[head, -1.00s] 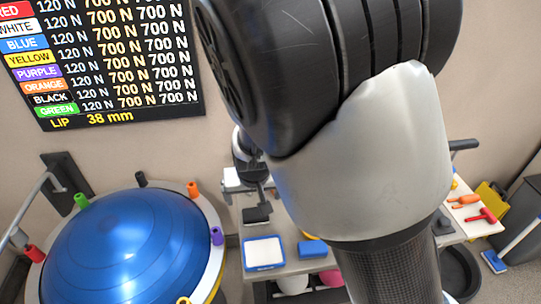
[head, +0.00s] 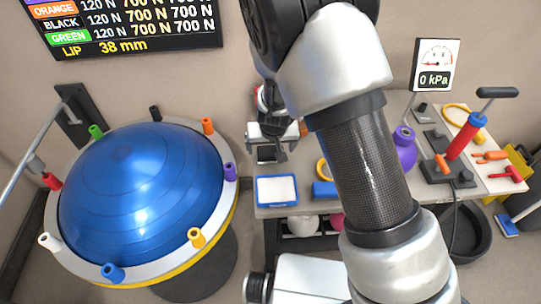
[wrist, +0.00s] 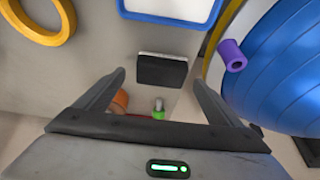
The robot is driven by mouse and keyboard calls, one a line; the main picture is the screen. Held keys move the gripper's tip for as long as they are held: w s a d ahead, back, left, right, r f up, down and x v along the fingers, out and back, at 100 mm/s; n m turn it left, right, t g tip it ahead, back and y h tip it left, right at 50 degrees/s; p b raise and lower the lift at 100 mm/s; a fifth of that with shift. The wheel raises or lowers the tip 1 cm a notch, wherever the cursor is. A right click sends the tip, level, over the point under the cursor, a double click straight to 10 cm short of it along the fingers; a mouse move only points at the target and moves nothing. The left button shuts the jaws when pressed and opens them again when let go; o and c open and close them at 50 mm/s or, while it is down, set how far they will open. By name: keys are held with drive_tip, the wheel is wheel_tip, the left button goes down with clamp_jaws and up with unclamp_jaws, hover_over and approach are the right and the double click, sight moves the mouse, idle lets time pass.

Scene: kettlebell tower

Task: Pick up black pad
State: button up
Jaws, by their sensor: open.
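The black pad (wrist: 161,71) is a small dark block with a pale edge, lying on the grey table top. In the wrist view it appears between the two fingers of my gripper (wrist: 160,78), with clear gaps on both sides. In the head view the black pad (head: 267,154) is near the table's left end, behind a white pad in a blue tray. My gripper (head: 272,146) is open and empty over that area. Its height above the pad is hard to tell, and my arm hides part of the table.
The blue-framed white tray (head: 277,190) and a blue block (head: 324,190) are at the table's front. A blue dome (head: 140,190) with coloured pegs stands close at left. A purple kettlebell (head: 403,150) and a red pump (head: 465,135) are to the right. A yellow ring (wrist: 38,22) lies nearby.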

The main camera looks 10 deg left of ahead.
sight(271, 153)
drive_tip(key=shift+x, duration=0.95)
drive_tip(key=shift+c, duration=0.2)
drive_tip(key=c, duration=1.1)
drive_tip(key=shift+r, duration=0.15)
wheel_tip(271, 153, up, 10)
drive_tip(key=p, duration=0.2)
